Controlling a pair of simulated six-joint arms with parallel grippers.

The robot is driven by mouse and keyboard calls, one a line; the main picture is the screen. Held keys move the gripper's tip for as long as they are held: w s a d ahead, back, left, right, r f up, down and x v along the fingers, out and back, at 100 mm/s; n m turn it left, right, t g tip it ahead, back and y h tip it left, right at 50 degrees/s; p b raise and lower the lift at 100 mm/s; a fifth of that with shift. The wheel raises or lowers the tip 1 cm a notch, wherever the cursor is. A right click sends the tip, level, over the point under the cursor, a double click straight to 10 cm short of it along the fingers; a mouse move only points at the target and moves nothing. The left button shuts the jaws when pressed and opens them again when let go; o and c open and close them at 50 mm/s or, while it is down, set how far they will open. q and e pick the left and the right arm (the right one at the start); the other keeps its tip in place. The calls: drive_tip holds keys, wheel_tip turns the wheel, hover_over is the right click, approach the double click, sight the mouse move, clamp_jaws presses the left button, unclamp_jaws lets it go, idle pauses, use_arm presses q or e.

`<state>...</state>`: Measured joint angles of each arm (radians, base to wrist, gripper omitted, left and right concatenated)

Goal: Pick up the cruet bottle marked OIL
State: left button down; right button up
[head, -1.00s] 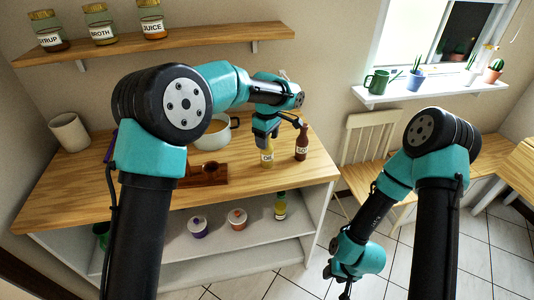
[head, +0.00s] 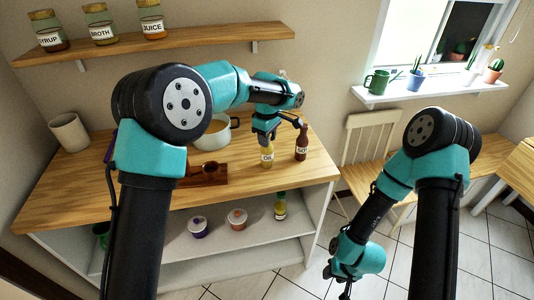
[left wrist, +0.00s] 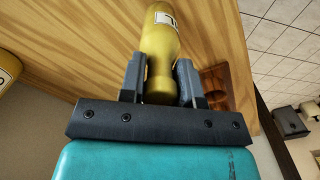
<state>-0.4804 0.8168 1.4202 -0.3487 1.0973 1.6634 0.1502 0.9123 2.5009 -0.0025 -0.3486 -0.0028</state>
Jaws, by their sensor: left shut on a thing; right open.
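The cruet bottle marked OIL (head: 267,156) is yellow with a white label and stands upright near the right end of the wooden counter. It also shows in the left wrist view (left wrist: 160,50), where its neck is between the two fingers. My left gripper (head: 266,137) is shut on the bottle from above; in the wrist view its fingers (left wrist: 160,88) sit on either side of the neck. The bottle's base appears on or very close to the counter; I cannot tell which. My right gripper (head: 340,280) is open and empty, low over the floor at the right.
A dark red-brown labelled bottle (head: 302,143) stands just right of the OIL bottle. A white pot (head: 213,138) is behind left, and a wooden caddy (head: 209,176) is in front left. A beige cup (head: 69,133) stands far left. The counter's front right (head: 300,176) is clear.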

use_arm(q)
drive_tip(key=shift+r, duration=0.1)
drive_tip(key=shift+r, duration=1.65)
drive_tip(key=shift+s+r, duration=0.1)
drive_tip(key=shift+s, duration=0.2)
drive_tip(key=s+r, duration=0.1)
drive_tip(key=s, duration=1.4)
drive_tip(key=shift+s+r, duration=0.15)
drive_tip(key=shift+s, duration=0.1)
